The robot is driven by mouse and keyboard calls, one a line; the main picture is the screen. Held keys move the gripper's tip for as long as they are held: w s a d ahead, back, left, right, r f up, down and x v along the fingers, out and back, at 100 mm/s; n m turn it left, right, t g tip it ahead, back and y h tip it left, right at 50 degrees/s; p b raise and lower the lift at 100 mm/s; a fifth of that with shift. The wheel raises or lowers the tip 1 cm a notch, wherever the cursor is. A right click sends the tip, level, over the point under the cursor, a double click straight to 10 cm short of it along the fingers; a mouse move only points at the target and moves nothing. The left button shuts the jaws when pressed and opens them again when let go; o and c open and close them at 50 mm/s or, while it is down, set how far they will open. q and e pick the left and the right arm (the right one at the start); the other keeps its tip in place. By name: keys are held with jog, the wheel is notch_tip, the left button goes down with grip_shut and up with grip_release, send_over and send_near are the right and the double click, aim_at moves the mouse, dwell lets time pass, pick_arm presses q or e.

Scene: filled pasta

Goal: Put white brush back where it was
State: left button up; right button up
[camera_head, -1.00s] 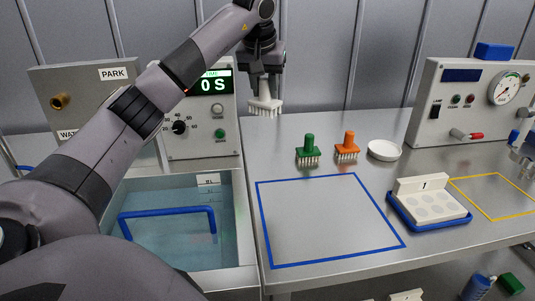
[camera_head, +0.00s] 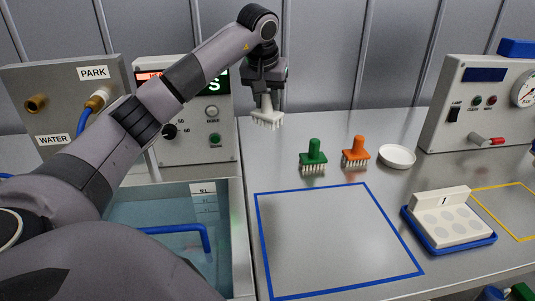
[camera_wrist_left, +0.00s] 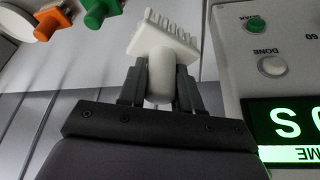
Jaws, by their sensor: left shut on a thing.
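The white brush (camera_head: 267,114) hangs bristles down from my left gripper (camera_head: 264,90), which is shut on its handle. It is above the back of the steel table, left of the green brush (camera_head: 313,156) and the orange brush (camera_head: 356,151), which stand upright on their bristles. In the left wrist view, the white brush (camera_wrist_left: 164,38) sits between the fingers of my left gripper (camera_wrist_left: 160,82), its bristles pointing away from the palm. Whether the bristles touch the table cannot be told. My right gripper is not in view.
A round white dish (camera_head: 397,157) is right of the orange brush. A blue-outlined square (camera_head: 335,240) on the table is empty. A white block sits in a blue tray (camera_head: 470,243). A water basin (camera_head: 150,215) and control boxes (camera_head: 195,75) stand at left; a gauge box (camera_head: 465,100) at right.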

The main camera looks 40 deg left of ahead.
pick_arm(q)
notch_tip(320, 180, down, 14)
jog(key=shift+f, duration=0.1)
dwell(0.4)
jog(key=o, duration=0.9)
jog(key=shift+f, duration=0.1)
jog(key=shift+o, duration=0.2)
jog(key=v, duration=1.2)
